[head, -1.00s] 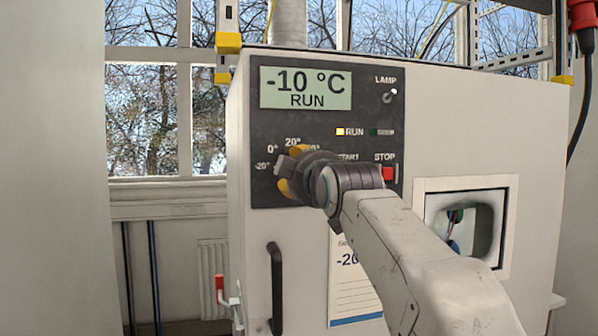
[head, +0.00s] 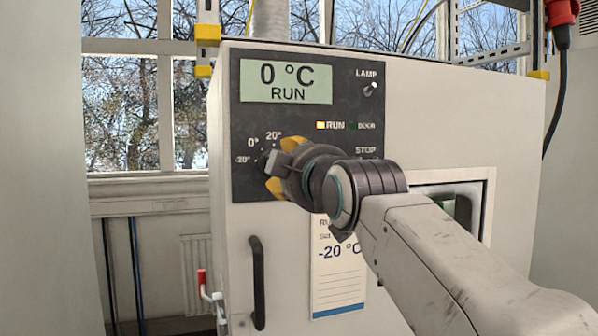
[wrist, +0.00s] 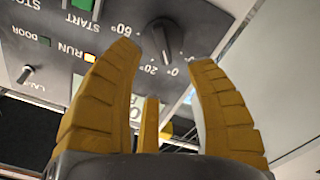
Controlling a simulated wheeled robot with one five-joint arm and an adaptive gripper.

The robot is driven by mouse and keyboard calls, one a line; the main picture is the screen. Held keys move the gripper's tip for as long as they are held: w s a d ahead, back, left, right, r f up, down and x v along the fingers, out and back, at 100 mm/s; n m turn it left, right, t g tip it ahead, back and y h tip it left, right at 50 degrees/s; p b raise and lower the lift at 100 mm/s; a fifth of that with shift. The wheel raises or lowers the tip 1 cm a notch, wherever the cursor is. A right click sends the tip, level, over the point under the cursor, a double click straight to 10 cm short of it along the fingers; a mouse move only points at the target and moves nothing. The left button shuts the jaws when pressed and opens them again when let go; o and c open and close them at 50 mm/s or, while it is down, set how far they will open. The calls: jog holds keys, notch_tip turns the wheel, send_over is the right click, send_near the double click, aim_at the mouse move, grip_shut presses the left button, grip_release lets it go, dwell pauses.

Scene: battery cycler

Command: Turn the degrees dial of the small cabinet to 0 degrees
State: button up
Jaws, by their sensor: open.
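The small cabinet (head: 470,120) fills the middle of the head view. Its display (head: 286,83) reads 0 °C and RUN. The black degrees dial (wrist: 163,38) shows in the wrist view, with 60°, 20° and 0° printed around it. In the head view the -20°, 0° and 20° marks show, but my gripper hides most of the dial. My gripper (head: 281,165) has yellow fingers, is open and is in front of the dial. In the wrist view the dial lies between and beyond the spread fingertips. Contact cannot be told.
The lamp switch (head: 371,89) is above right of the dial. A black door handle (head: 258,283) and a -20 °C paper card (head: 338,285) are below. A window recess (head: 477,200) is partly behind my arm. A red-tipped lever (head: 202,284) sticks out at the lower left.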

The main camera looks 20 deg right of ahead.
jog(key=shift+s, duration=2.05)
jog(key=s+f+m+g, duration=0.2)
jog(key=f+m+g, duration=0.15)
jog(key=f, duration=0.95)
jog(key=s+f+m+g, duration=0.25)
jog(key=f+g, duration=0.25)
jog(key=f, duration=0.7)
jog(key=s+f+m+g, duration=0.1)
jog(key=s+f+g, duration=0.4)
jog(key=s+f, duration=1.3)
jog(key=shift+s+a+f+m, duration=0.2)
jog(key=shift+s+f+m, duration=0.1)
jog(key=shift+f+m, duration=0.1)
